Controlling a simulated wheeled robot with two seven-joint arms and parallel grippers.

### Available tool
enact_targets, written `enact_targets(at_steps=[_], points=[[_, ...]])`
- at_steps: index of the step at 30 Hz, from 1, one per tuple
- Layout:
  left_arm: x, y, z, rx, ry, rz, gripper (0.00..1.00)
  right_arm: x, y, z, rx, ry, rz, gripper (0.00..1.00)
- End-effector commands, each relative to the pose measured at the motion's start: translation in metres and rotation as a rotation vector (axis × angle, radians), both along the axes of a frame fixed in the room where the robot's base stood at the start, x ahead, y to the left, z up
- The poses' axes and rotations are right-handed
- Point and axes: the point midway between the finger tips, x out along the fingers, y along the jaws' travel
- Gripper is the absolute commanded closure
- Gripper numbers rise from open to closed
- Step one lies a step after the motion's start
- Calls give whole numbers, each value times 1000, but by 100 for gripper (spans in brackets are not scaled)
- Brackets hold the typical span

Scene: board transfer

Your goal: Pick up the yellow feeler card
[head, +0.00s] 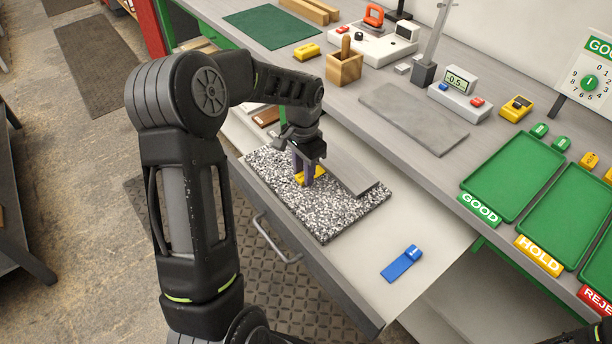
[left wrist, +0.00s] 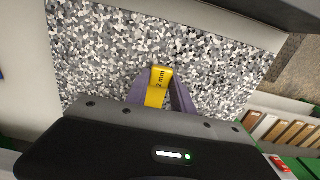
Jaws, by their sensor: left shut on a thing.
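The yellow feeler card (head: 318,172) is between the fingers of my left gripper (head: 308,172), low over the speckled grey foam pad (head: 335,219) in the open drawer. In the left wrist view the card (left wrist: 160,77) shows a "2 mm" mark, and the two purple-grey fingers of the left gripper (left wrist: 161,95) are shut on it. I cannot tell whether the card still touches the pad. My right gripper is not clearly in view.
A grey bar (head: 347,172) lies along the pad's back edge, close to the gripper. A blue card (head: 402,264) lies in the drawer (head: 358,286). A grey plate (head: 415,116), a wooden block holder (head: 345,66) and a green tray (head: 512,176) are on the bench.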

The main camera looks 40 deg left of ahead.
Motion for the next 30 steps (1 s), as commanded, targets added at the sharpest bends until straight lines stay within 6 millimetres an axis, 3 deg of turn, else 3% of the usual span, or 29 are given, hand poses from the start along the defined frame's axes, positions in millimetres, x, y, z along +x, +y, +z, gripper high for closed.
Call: enact_targets(at_steps=[5, 20, 30], points=[[0, 0, 0, 0, 0, 0, 99, 0, 0, 0, 0, 0, 0, 64], [0, 0, 3, 0, -1, 0, 100, 0, 0, -1, 0, 0, 0, 64], [1, 0, 34, 2, -5, 0, 100, 0, 0, -7, 0, 0, 0, 64]])
